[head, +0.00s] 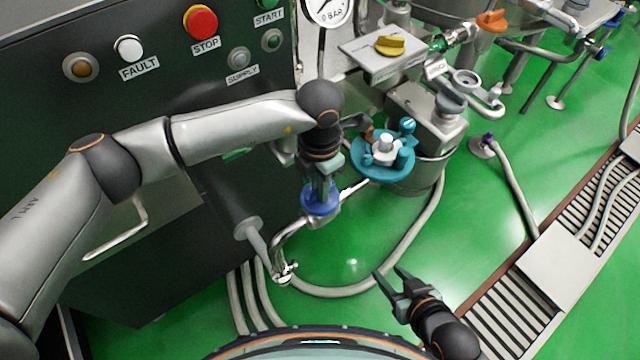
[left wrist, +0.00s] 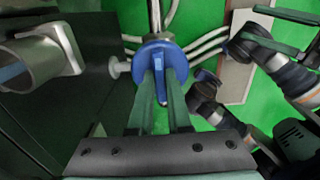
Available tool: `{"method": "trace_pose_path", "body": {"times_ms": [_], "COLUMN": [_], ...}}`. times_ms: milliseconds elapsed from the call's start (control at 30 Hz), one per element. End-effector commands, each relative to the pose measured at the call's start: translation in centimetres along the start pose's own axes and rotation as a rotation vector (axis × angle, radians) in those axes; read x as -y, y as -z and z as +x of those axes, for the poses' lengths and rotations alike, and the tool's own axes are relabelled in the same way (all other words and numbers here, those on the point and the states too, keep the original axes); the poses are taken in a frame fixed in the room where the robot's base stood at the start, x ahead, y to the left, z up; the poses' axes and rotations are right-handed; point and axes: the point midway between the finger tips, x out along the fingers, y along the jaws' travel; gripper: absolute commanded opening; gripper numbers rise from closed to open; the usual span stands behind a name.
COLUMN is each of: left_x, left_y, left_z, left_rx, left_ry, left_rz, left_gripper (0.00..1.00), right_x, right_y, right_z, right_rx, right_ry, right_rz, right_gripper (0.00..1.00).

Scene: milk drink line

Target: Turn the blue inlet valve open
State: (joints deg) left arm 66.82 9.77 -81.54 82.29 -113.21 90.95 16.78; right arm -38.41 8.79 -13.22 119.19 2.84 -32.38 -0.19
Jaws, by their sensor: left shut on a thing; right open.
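The blue inlet valve (head: 320,203) is a round blue handle on a steel pipe, below the control panel in the head view. My left gripper (head: 321,190) points down onto it from above. In the left wrist view the valve (left wrist: 160,52) shows a raised blue bar between the two fingers of my left gripper (left wrist: 161,88), which is shut on it. The fingers hide part of the handle. My right gripper (head: 392,283) is open and empty above the green floor, to the lower right of the valve.
A control panel with a red stop button (head: 200,22) stands on the left. A teal round part (head: 383,160) sits right of the valve. A yellow knob (head: 390,45) and an orange knob (head: 491,20) are further back. Hoses cross the floor near a drain grate (head: 490,310).

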Motion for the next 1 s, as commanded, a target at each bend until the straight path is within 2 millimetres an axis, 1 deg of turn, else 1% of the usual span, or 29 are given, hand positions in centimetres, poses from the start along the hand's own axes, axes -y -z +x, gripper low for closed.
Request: {"method": "trace_pose_path", "body": {"times_ms": [467, 500, 733, 1000], "left_x": [-0.06, -0.06, -0.04, -0.02], "left_y": [0.06, 0.05, 0.03, 0.00], "left_z": [0.00, 0.00, 0.00, -0.16], "left_rx": [-0.002, -0.002, -0.001, 0.000], "left_ry": [0.000, 0.000, 0.000, 0.000], "left_rz": [-0.016, -0.016, -0.014, -0.013], "left_gripper": [0.00, 0.21, 0.46, 0.46], "right_x": [0.00, 0.01, 0.12, 0.18], "right_y": [0.31, 0.34, 0.43, 0.46], "right_z": [0.07, 0.07, 0.11, 0.09], "right_rx": [-0.007, -0.007, -0.009, -0.010], "right_ry": [0.000, 0.000, 0.001, 0.001], "right_rz": [0.000, 0.001, 0.005, 0.007], "right_gripper": [0.46, 0.46, 0.46, 0.46]}}
